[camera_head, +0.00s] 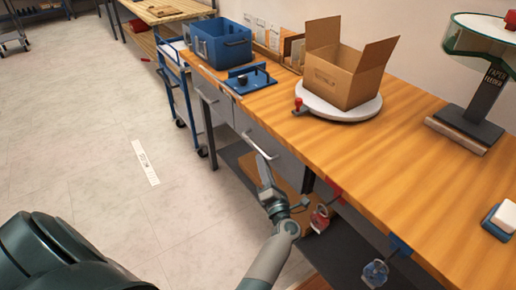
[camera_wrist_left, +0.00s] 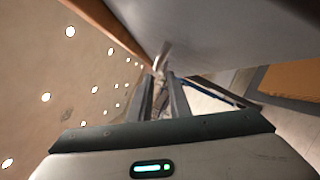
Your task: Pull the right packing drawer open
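The right packing drawer (camera_head: 284,160) is a grey front under the wooden workbench, with a pale bar handle (camera_head: 262,146). It looks flush with the bench front. My left gripper (camera_head: 262,163) points up at this handle from below, with its tips at or just under the bar. In the left wrist view, the two dark fingers (camera_wrist_left: 160,82) stand a small gap apart, and a light bar (camera_wrist_left: 163,55) meets their tips. I cannot tell whether they grip it. My right gripper is not in view.
The left drawer (camera_head: 213,99) is beside it. The bench top holds a blue crate (camera_head: 222,43), an open cardboard box (camera_head: 336,78) on a white turntable (camera_head: 340,109), and a paper feeder (camera_head: 478,90). A red tape roll (camera_head: 320,218) is below the bench. Floor to the left is clear.

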